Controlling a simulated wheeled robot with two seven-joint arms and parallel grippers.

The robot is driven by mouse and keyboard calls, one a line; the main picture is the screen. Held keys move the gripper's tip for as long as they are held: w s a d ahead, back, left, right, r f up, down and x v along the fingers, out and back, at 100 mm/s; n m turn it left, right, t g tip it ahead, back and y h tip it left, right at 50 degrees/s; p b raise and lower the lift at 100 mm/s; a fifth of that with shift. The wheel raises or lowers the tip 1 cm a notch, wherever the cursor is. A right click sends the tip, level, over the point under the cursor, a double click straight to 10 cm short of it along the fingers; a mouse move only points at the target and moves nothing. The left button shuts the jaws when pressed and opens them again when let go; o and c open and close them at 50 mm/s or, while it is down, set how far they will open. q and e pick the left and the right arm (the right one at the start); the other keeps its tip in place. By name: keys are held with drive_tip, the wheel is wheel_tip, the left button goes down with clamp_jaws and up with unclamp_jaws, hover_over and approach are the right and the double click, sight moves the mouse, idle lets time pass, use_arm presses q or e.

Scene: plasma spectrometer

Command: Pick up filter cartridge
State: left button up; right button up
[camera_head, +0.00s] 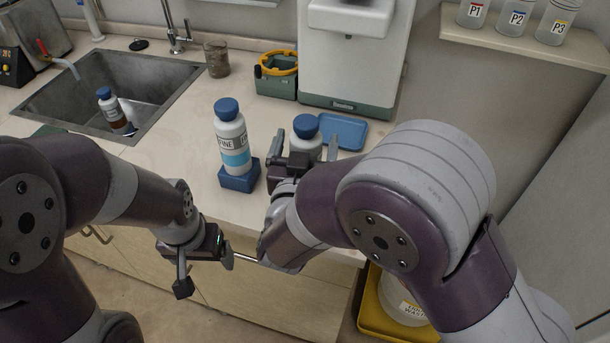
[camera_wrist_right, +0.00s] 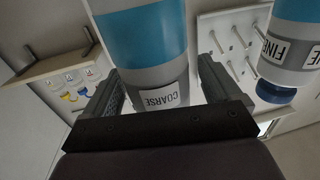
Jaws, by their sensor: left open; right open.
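The white coarse cartridge (camera_head: 307,144) with a blue cap stands on the counter. In the right wrist view its blue band and COARSE label show (camera_wrist_right: 145,45), between the fingers of my right gripper (camera_wrist_right: 157,88). My right gripper (camera_head: 305,149) is open around it; I cannot tell whether a finger touches it. The fine cartridge (camera_head: 232,143) stands upright in a blue base (camera_head: 239,179) to the left, and also shows in the right wrist view (camera_wrist_right: 292,47). A similar capped bottle (camera_head: 112,111) leans in the sink. My left gripper (camera_head: 205,270) is open and empty before the cabinet.
The sink (camera_head: 160,78) is at the left. A glass beaker (camera_head: 217,60), a green box with a yellow coil (camera_head: 277,80), a white instrument (camera_head: 350,50) and a blue tray (camera_head: 346,131) stand behind. A yellow bin (camera_head: 368,312) is below the counter. Counter left of the fine cartridge is clear.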

drive_tip(key=shift+w+d+f, duration=0.15)
drive_tip(key=shift+w, duration=0.55)
drive_tip(key=shift+s, duration=0.1)
clamp_jaws()
drive_tip(key=shift+r, duration=0.2)
